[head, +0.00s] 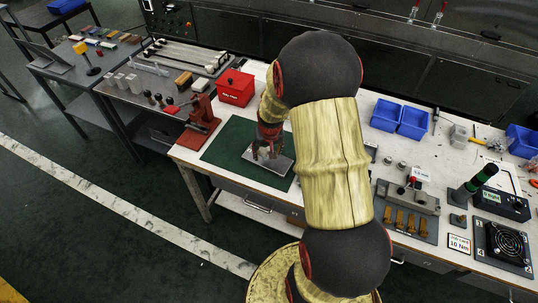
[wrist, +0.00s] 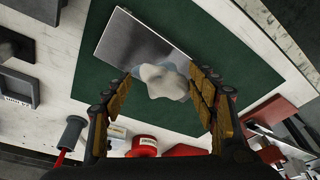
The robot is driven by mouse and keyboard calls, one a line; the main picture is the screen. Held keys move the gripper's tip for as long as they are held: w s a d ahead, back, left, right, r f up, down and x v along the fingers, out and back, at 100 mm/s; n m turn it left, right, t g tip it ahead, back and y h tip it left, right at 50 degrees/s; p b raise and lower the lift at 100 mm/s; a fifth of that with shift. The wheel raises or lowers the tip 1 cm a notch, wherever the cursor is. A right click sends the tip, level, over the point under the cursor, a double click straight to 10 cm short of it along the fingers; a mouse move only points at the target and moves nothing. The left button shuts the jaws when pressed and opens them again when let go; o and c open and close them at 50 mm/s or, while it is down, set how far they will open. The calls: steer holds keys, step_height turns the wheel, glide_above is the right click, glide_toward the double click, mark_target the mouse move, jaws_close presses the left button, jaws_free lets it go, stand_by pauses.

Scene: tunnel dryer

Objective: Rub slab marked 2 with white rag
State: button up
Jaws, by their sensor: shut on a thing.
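A grey metal slab (head: 277,163) lies flat on a green mat (head: 226,143) on the white bench; it also shows in the wrist view (wrist: 132,38). A darker smudge is on its face, and I cannot read any number on it. My gripper (head: 266,151) is low over the slab, pointing down. In the wrist view my gripper (wrist: 162,78) is shut on a bunched white rag (wrist: 165,82) between its fingers. The rag overlaps the slab's edge in that view; I cannot tell whether it touches. In the head view the rag is too small to make out.
A red bin (head: 235,88) and a red press (head: 200,126) stand left of the mat. Blue bins (head: 385,115), a grey fixture (head: 408,197) and a black fan unit (head: 504,245) are on the right. The mat around the slab is clear.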

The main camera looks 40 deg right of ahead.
steer(key=shift+r+p, duration=1.05)
steer(key=shift+r, duration=0.95)
